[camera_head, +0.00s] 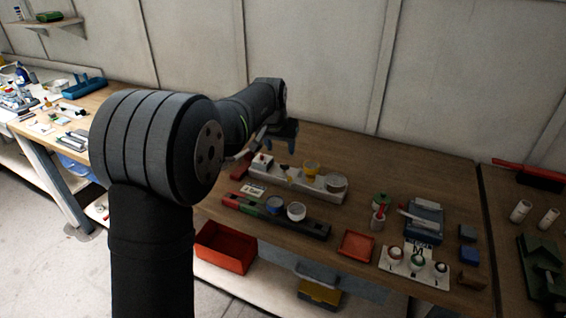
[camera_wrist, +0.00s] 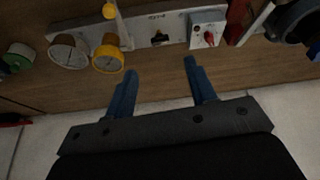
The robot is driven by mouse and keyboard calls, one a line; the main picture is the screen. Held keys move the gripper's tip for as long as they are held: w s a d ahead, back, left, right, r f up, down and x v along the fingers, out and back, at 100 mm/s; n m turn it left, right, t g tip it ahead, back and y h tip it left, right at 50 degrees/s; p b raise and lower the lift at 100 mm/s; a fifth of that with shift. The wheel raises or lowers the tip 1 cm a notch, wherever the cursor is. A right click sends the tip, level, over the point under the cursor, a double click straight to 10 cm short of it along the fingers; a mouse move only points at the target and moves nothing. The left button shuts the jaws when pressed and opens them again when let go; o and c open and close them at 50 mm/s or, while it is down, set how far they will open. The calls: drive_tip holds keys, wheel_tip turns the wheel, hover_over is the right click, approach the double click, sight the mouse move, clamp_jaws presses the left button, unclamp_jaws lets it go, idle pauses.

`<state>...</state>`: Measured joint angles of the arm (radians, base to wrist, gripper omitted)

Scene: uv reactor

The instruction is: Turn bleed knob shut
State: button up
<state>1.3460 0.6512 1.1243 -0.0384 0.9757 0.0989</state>
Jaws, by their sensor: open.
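A pale panel (camera_head: 300,188) lies on the wooden bench and carries a small black knob (camera_wrist: 160,38) and a white block with a red knob (camera_wrist: 209,38). I cannot tell from the frames which of them is the bleed knob. My gripper (camera_wrist: 160,66) has its two blue fingers spread apart, with nothing between them. In the wrist view the black knob shows just beyond the gap between the fingertips, apart from them. In the head view my gripper (camera_head: 284,135) hangs above the back of the panel.
A yellow-rimmed gauge (camera_wrist: 108,58) and a pale gauge (camera_wrist: 68,52) stand on the panel beside the black knob. A long dark and red rail (camera_head: 275,213) lies in front. A red tray (camera_head: 357,246) and a blue device (camera_head: 422,220) are to the right.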

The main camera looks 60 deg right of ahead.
sight(284, 165)
drive_tip(key=x, duration=0.9)
drive_tip(key=shift+d+f, duration=0.1)
drive_tip(key=shift+f, duration=0.1)
drive_tip(key=c, duration=1)
drive_tip(key=shift+w+m+g, duration=0.1)
drive_tip(key=shift+m+g, duration=0.2)
drive_tip(key=shift+m, duration=0.6)
drive_tip(key=o, duration=1)
drive_tip(key=v, duration=1.7)
drive_tip(key=shift+r, duration=0.25)
